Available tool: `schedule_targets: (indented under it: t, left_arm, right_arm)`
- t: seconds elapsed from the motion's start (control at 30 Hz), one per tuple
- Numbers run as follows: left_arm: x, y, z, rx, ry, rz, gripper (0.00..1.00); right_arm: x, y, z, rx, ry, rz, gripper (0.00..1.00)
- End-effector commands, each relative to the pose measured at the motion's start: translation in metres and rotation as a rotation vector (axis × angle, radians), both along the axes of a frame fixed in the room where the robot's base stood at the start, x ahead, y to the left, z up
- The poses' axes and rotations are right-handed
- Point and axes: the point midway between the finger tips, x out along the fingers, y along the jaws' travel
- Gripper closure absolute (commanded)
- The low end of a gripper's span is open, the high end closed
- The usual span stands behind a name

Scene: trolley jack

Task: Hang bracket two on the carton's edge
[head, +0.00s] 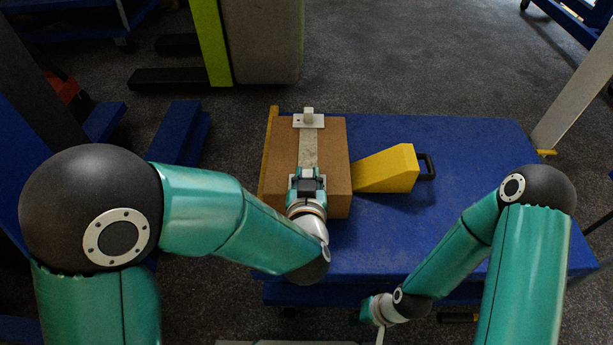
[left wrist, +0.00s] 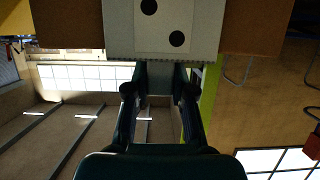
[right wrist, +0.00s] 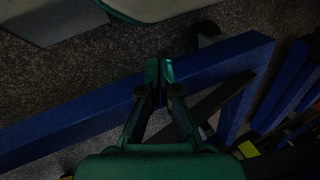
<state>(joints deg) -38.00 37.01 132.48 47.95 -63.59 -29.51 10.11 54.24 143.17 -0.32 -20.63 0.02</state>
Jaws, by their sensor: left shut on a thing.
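The brown carton (head: 334,160) lies on the blue trolley top, with a pale tape strip along its top. One white bracket (head: 300,121) with a raised block sits at the carton's far edge. My left gripper (head: 307,178) is at the near edge, shut on a second white bracket (head: 294,184), taken to be bracket two. In the left wrist view its plate (left wrist: 165,28) shows two dark holes and lies before the carton (left wrist: 253,25). Whether it rests on the edge is hidden by the gripper. My right gripper (right wrist: 157,72) is shut and empty, low in front of the trolley.
A yellow wedge (head: 388,169) with a black handle stands right of the carton. The right part of the blue trolley top (head: 480,160) is clear. A yellow strip (head: 268,150) runs along the carton's left side. A green-edged grey block (head: 262,40) stands behind.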

Motion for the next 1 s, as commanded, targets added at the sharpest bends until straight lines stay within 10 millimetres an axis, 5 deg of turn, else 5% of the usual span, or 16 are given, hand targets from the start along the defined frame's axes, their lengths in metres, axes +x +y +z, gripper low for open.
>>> schedule_targets:
  t: [0.27, 0.3, 0.43, 0.77, 1.0]
  left_arm:
    - [0.0, 0.0, -0.004, 0.0, 0.0, -0.001, 1.0]
    - [0.0, 0.0, -0.003, 0.0, 0.0, -0.001, 0.7]
    - [0.0, 0.0, -0.003, 0.0, 0.0, -0.001, 0.48]
    - [-0.001, 0.0, -0.003, 0.0, 0.0, -0.001, 0.47]
    - [-0.024, -0.001, 0.006, 0.0, -0.002, -0.004, 0.47]
  right_arm:
    - [0.0, 0.0, -0.004, 0.0, 0.0, 0.0, 1.0]
    - [0.0, 0.0, -0.003, 0.0, 0.0, 0.0, 1.0]
    - [0.0, 0.0, -0.003, 0.0, 0.0, 0.0, 1.0]
    - [0.0, 0.0, -0.002, 0.0, 0.0, 0.0, 1.0]
    - [0.0, 0.0, -0.002, 0.0, 0.0, 0.0, 1.0]
